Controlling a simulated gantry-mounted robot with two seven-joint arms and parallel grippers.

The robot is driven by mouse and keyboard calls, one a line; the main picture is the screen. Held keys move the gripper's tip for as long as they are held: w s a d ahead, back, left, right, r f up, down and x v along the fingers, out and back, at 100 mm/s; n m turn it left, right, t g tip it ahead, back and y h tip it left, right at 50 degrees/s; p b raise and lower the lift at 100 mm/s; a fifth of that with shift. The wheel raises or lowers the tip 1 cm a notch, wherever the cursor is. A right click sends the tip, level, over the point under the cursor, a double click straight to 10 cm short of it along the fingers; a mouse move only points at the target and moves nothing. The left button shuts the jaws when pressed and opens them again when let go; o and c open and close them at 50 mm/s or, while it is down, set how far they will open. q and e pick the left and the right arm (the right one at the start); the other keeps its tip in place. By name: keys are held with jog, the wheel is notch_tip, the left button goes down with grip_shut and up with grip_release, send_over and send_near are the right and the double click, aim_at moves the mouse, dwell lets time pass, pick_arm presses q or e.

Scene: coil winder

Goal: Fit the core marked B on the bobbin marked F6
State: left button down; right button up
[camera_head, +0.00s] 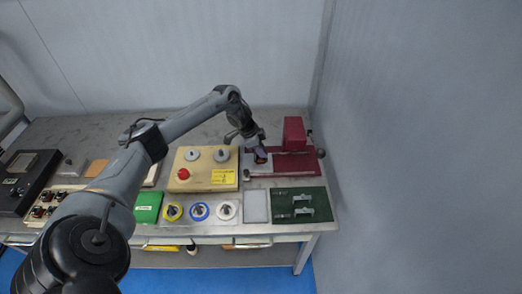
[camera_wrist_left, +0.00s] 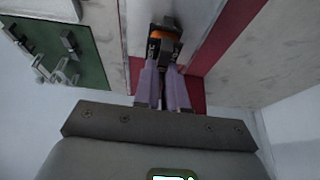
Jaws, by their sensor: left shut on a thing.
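My left gripper (camera_head: 260,157) is over the left part of the red winder, its fingers pointing down. In the left wrist view its pale purple fingers (camera_wrist_left: 163,88) are shut on a small dark bobbin with an orange winding (camera_wrist_left: 163,37). Some pale marking shows on the bobbin, but I cannot read it. Grey core pieces (camera_head: 303,212) lie on the dark green mat (camera_head: 283,189) at the right front of the bench. They also show at the left of the left wrist view (camera_wrist_left: 69,42); their letters are too small to read. My right gripper is not in view.
The red winder (camera_head: 294,133) stands at the back right. A tan board (camera_head: 205,183) with a red button is to its left. Yellow, blue and white spools (camera_head: 199,211) and a pale grey tray (camera_head: 256,206) line the front. A wall closes the right side.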

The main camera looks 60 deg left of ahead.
pick_arm(q)
jog(key=shift+f, duration=0.2)
jog(key=c, duration=1.1)
grip_release()
jog(key=p+v, duration=0.1)
jog(key=v, duration=0.9)
jog(key=shift+r, duration=0.35)
jog(key=shift+s, duration=0.15)
